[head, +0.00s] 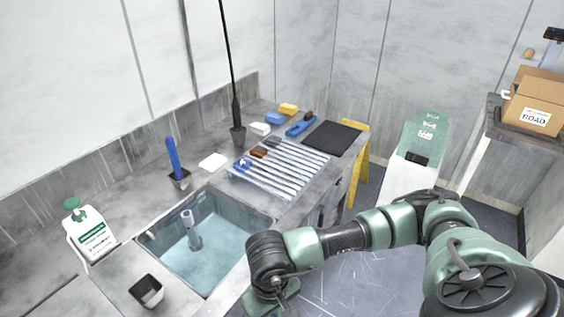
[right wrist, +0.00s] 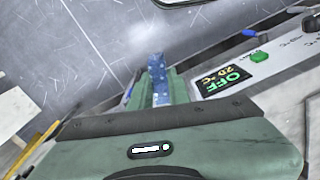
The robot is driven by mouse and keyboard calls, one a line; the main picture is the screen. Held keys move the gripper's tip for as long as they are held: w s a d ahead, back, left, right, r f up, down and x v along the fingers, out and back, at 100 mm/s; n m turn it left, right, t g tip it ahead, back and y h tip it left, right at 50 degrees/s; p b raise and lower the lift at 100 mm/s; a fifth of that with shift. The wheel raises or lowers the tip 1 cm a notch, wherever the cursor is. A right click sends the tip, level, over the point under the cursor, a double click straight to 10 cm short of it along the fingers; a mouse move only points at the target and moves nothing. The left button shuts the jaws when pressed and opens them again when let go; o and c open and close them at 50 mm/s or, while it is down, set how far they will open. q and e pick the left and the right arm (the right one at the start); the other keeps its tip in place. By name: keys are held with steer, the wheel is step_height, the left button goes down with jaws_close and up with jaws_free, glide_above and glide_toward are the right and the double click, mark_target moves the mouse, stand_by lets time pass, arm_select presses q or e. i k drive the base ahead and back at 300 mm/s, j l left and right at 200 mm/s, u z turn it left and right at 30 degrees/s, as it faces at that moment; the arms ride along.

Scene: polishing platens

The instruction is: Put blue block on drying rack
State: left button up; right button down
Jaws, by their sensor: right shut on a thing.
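The drying rack (head: 290,172) is a set of pale parallel bars on the counter right of the sink. A small blue piece (head: 243,164), a brown block (head: 259,152) and a dark block (head: 272,142) lie on it. My right gripper (right wrist: 158,92) is shut on a speckled blue block (right wrist: 157,68), which sticks out between the green fingers. In the head view my right arm reaches in from the right, with its wrist low beside the counter's front edge; the fingers are not clear there. My left gripper is out of view.
A sink (head: 215,250) with water is left of the rack. A black mat (head: 333,138), blue brush (head: 301,125), blue sponge (head: 274,118) and yellow sponge (head: 289,109) lie behind. A dark upright rod (head: 237,110) stands near the rack. An OFF display (right wrist: 222,82) is near the gripper.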

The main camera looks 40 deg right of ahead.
mark_target(295, 169)
steer(key=i+l, duration=0.1)
steer(key=l, duration=2.4)
steer(key=l+u, duration=0.35)
steer(key=l, duration=0.15)
steer(key=l+u, duration=0.3)
steer(key=l, duration=0.25)
steer(key=k+l+u, duration=0.1)
steer(key=l+u, duration=0.25)
steer(key=l, duration=0.15)
